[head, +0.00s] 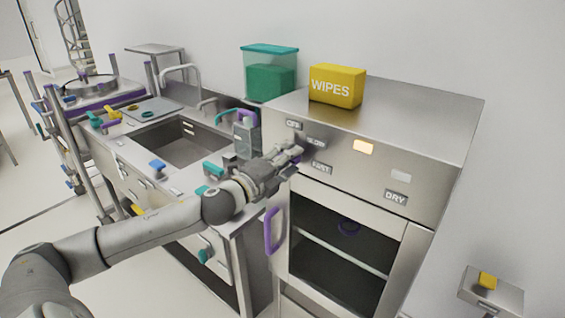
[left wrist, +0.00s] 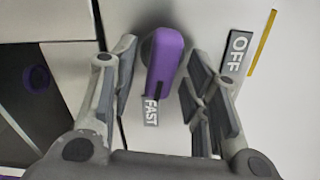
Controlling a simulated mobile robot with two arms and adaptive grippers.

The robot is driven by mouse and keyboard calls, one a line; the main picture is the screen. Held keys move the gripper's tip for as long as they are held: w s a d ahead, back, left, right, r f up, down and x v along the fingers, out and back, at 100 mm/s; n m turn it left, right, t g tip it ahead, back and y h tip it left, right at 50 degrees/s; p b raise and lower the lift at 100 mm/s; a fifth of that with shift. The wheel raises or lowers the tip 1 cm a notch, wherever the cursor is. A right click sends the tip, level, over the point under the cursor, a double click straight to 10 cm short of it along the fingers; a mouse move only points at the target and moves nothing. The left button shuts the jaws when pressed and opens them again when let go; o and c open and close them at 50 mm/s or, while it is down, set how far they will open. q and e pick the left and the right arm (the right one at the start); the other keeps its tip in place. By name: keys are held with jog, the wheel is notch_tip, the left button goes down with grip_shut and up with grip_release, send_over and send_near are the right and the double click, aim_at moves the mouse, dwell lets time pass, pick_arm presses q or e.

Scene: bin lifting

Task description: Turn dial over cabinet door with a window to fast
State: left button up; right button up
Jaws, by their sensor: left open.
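The purple dial (left wrist: 165,60) stands between the two open fingers of my left gripper (left wrist: 163,92) in the left wrist view. Its dark-marked end lies by the FAST label (left wrist: 151,112); the OFF label (left wrist: 239,50) is to the right. I cannot tell whether either finger touches the dial. In the head view my left gripper (head: 291,156) is at the cabinet's front panel and hides most of the dial. The FAST label (head: 321,168) shows below the SLOW label (head: 316,143). The cabinet door with a dark window (head: 325,277) is below. My right gripper is not in view.
A yellow WIPES box (head: 337,86) and a teal-lidded container (head: 270,75) stand at the back. A lit button (head: 362,147) and a DRY label (head: 396,196) are on the panel. A purple door handle (head: 272,232) sticks out below my gripper. A sink (head: 180,138) is at left.

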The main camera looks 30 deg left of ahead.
pick_arm(q)
jog(key=shift+s, duration=0.15)
jog(key=s, duration=1.1)
jog(key=shift+s+a, duration=0.35)
jog(key=shift+a, duration=0.1)
dwell(0.6)
